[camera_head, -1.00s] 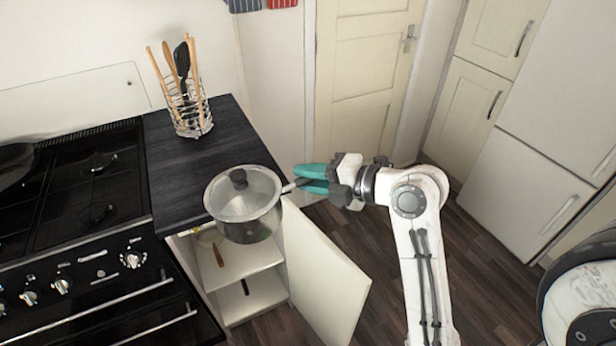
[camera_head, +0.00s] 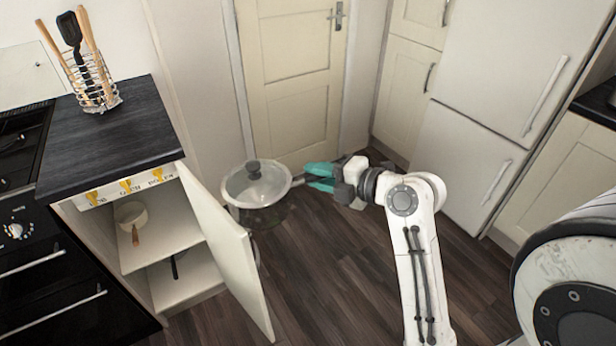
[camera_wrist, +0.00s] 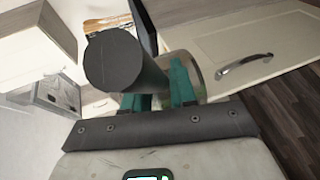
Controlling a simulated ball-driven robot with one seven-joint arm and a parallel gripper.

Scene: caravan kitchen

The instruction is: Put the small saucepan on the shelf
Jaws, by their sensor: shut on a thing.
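A steel saucepan (camera_head: 262,214) with a glass lid and a dark knob is held up in the air, roughly level. My gripper (camera_head: 318,178), with teal fingers, is shut on its handle from the right. In the wrist view the dark handle end (camera_wrist: 115,62) stands between the teal fingers (camera_wrist: 160,92), with part of the glass lid beyond. The open cupboard under the counter has an upper shelf (camera_head: 170,240) and a lower shelf (camera_head: 190,284). The saucepan appears to the right of the cupboard's open door.
The open cupboard door (camera_head: 232,255) stands between the shelves and the saucepan. A cream pan (camera_head: 130,213) with a wooden handle sits on the upper shelf. A utensil rack (camera_head: 95,85) stands on the dark counter (camera_head: 105,140). The floor (camera_head: 330,260) is clear.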

